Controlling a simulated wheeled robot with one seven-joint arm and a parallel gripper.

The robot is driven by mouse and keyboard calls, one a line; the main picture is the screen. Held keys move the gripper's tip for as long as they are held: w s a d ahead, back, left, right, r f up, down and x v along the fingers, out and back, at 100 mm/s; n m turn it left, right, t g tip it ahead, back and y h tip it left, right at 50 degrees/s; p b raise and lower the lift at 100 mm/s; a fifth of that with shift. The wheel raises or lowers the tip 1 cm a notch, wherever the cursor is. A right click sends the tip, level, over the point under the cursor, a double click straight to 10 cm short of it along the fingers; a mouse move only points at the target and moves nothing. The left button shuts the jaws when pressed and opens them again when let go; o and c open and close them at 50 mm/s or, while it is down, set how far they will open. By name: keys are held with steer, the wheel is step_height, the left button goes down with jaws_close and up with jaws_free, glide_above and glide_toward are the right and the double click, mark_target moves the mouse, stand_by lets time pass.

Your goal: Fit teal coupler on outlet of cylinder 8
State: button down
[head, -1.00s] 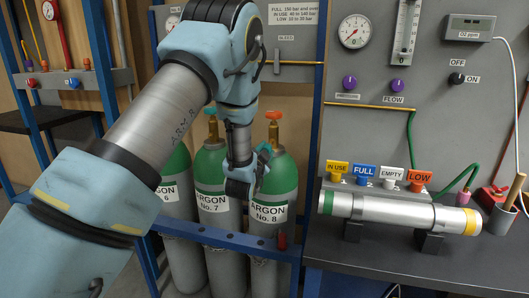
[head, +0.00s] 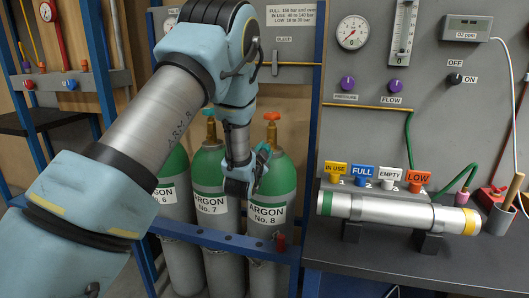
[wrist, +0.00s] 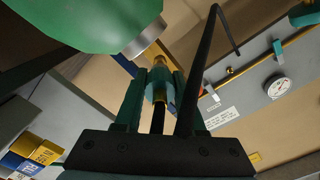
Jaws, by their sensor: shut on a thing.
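Cylinder 8 (head: 275,182) stands upright, with a green shoulder, a grey body and an "ARGON No. 8" label. Its brass valve (head: 272,137) has a red handwheel on top. My gripper (head: 238,184) hangs between cylinders 7 and 8, just left of cylinder 8's shoulder. In the wrist view my gripper (wrist: 158,85) is shut on the teal coupler (wrist: 157,82), with a black hose behind it. A brass piece (wrist: 160,64) shows just beyond the coupler; I cannot tell whether they touch. A green cylinder shoulder (wrist: 80,22) with a grey collar looms at upper left.
Cylinder 7 (head: 210,175) and cylinder 6 (head: 172,175) stand to the left behind a blue rail (head: 225,240). A blue post (head: 312,140) rises right of cylinder 8. The bench (head: 375,262) holds a silver tube (head: 390,210) and coloured tags.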

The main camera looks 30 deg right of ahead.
steer(key=shift+w+d, duration=0.1)
steer(key=shift+w, duration=0.05)
steer(key=shift+b+x, duration=0.4)
steer(key=shift+x, duration=0.45)
steer(key=shift+w+d, duration=0.15)
steer(key=shift+w+d+r+b, duration=0.1)
steer(key=shift+b, duration=0.25)
steer(key=shift+c, duration=2.1)
jaws_free()
